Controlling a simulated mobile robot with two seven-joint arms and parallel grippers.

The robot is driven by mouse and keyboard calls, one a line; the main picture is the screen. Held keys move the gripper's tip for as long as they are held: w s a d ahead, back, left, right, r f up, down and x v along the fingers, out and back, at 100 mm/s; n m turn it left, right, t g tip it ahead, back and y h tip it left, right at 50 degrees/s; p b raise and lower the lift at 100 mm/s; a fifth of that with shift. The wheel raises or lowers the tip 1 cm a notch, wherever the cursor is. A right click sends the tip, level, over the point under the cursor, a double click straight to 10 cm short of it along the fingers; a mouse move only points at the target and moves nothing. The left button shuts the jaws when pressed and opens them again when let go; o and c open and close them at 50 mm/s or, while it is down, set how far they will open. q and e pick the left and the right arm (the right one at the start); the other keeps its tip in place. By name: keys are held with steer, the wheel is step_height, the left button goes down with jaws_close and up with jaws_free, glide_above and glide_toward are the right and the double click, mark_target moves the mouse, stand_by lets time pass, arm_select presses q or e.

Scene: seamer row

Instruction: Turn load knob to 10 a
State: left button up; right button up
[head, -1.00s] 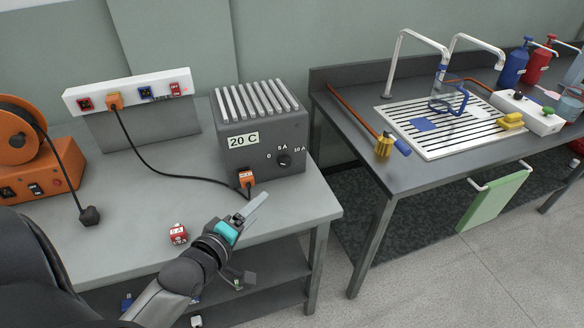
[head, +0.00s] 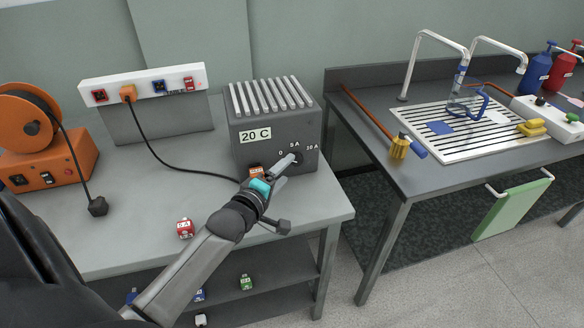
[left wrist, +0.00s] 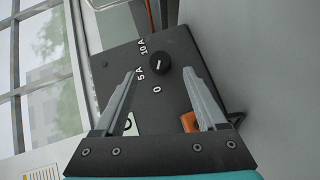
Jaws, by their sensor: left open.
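The load box (head: 265,122) is a dark grey block with a ribbed top and a "20 C" label, standing on the left bench. Its round black load knob (left wrist: 160,64) has a short white mark, and the labels 0, 5 A and 10 A lie around it. I cannot tell exactly which label the mark points at. My left gripper (head: 288,163) is at the box's front face, and its fingers partly hide the knob in the head view. In the left wrist view the open fingers (left wrist: 158,68) point towards the knob, one on each side. My right gripper is not in view.
An orange plug (head: 256,171) sits low on the box front, close to my left gripper, with a black cable to a white socket strip (head: 145,84). A red block (head: 185,228) lies on the bench (head: 140,225). An orange reel unit (head: 45,160) stands left.

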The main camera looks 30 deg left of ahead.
mark_target(294, 162)
arm_select(q)
steer(key=b+x, duration=0.1)
steer(key=x, duration=0.2)
steer(key=shift+w, duration=0.3)
steer(key=shift+w+f, duration=0.1)
steer(key=shift+w, duration=0.4)
steer(key=c, duration=0.6)
jaws_close()
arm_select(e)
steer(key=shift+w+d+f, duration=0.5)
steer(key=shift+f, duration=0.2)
